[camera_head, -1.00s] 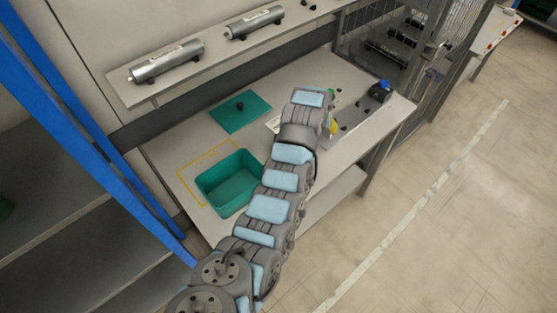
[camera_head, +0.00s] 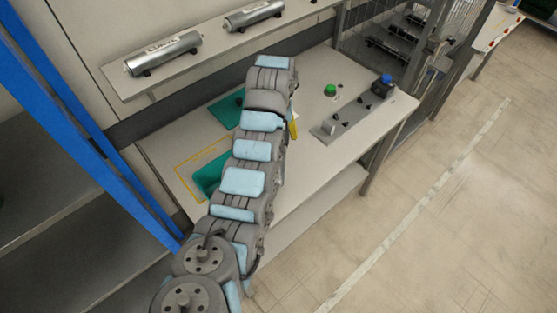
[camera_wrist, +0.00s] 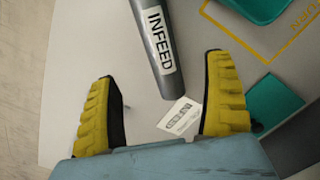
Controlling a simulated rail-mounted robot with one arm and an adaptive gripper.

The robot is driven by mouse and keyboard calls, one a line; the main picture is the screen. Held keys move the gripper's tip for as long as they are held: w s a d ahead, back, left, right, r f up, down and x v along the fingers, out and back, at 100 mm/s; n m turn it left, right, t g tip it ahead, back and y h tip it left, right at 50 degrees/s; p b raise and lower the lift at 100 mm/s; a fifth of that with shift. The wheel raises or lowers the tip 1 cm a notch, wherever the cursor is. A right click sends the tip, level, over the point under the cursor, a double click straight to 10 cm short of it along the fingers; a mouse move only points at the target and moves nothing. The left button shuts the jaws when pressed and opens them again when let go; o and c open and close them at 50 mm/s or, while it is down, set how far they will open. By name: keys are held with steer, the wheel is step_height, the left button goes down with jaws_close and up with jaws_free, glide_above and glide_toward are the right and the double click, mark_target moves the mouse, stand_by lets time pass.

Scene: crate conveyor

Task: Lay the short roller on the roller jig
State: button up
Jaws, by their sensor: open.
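A grey roller (camera_wrist: 152,45) with a white INFEED label lies over the table in the wrist view; its upper end is cut off, so its length cannot be told. In the head view my arm covers that spot. My gripper (camera_wrist: 166,78) is open, with its yellow fingers spread on either side of the roller's lower end and nothing clamped. In the head view one yellow finger (camera_head: 293,127) shows beside my arm. A grey plate (camera_head: 352,118) with small black supports and a pale end block, apparently the roller jig, stands empty on the table's right.
Two rollers, one left (camera_head: 162,54) and one right (camera_head: 254,16), rest on the back shelf (camera_head: 118,76). A green tray (camera_head: 205,178) and green mat (camera_head: 224,112) are partly behind my arm. A green button (camera_head: 330,90) and a blue-topped black block (camera_head: 382,87) stand near the jig.

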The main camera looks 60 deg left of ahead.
mark_target(282, 167)
steer(key=shift+w+f, duration=0.1)
steer(key=shift+f, duration=5.95)
steer(key=c, duration=1.4)
